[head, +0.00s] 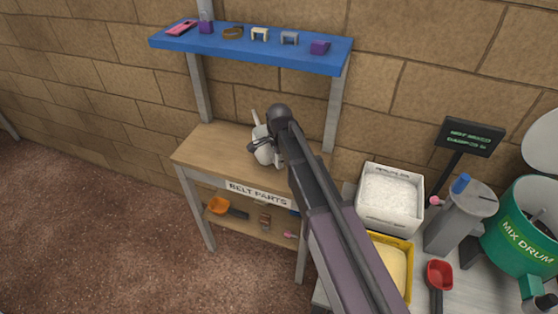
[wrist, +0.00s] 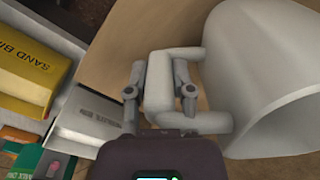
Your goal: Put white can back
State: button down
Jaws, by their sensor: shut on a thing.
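The white can (wrist: 265,70) fills the right side of the wrist view, tilted, with its thick looped handle to the left. My gripper (wrist: 158,90) is shut on that handle, one finger on each side. In the head view the white can (head: 264,152) shows over the wooden bench top (head: 205,145), partly hidden by my arm. Whether it touches the bench top cannot be told.
A blue shelf (head: 250,52) with several small parts hangs above the bench. The bench carries a BELT PARTS label (head: 258,194), with a lower shelf holding an orange scoop (head: 218,206). To the right stand a white bin (head: 390,222), yellow bin (head: 408,243) and green mix drum (head: 515,240).

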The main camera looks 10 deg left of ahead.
jog(key=shift+r+p, duration=0.4)
jog(key=shift+r, duration=0.35)
jog(key=s+d, duration=0.3)
jog(key=s, duration=0.4)
jog(key=s+d+r+p, duration=0.1)
jog(key=s+d, duration=0.2)
jog(key=s, duration=0.5)
jog(key=shift+r, duration=0.1)
